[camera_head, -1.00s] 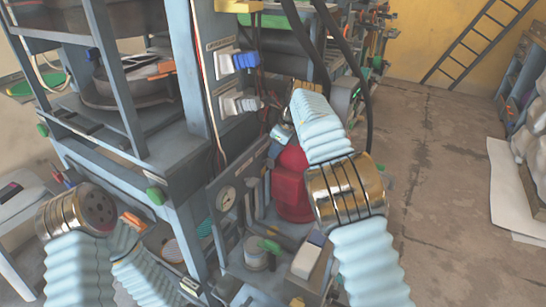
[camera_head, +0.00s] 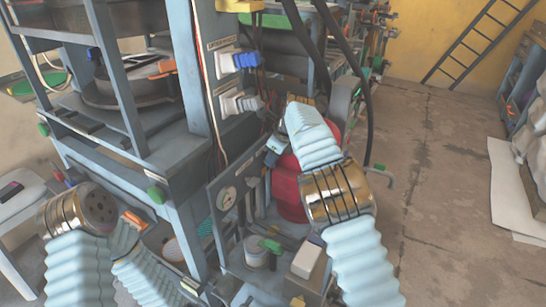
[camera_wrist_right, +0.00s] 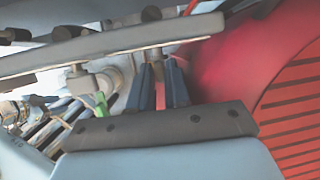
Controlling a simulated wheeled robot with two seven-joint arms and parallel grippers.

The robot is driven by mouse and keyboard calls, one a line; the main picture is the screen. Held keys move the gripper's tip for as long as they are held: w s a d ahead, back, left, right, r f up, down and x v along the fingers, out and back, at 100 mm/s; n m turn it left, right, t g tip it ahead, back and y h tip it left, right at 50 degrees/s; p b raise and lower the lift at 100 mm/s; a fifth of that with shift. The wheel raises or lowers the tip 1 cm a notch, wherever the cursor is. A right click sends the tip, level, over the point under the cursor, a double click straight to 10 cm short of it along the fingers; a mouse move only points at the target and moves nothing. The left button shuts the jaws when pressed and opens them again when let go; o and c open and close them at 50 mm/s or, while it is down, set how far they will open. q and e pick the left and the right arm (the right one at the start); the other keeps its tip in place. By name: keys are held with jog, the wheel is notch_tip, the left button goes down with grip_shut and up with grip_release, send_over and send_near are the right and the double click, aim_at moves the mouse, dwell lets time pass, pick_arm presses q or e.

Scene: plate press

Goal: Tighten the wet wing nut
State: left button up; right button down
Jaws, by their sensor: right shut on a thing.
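My right gripper (camera_wrist_right: 160,82) is at the machine beside the red motor housing (camera_wrist_right: 225,65). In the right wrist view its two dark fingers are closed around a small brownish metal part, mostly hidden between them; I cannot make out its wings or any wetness. In the head view the right gripper (camera_head: 277,144) is small, at the end of the pale blue sleeved arm, in front of the red motor (camera_head: 290,195).
A grey metal bar (camera_wrist_right: 110,48) crosses close above the right fingers. The press frame (camera_head: 180,225) stands at the left, with a gauge (camera_head: 227,198) on a low panel. Dark hoses (camera_head: 362,80) hang behind the right arm.

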jog(key=shift+w+d+g+y, duration=0.1)
jog(key=shift+w+g+y, duration=0.05)
jog(key=shift+g+y, duration=0.25)
jog(key=c, duration=1.5)
grip_release()
jog(key=shift+f, duration=0.1)
jog(key=shift+o, duration=0.2)
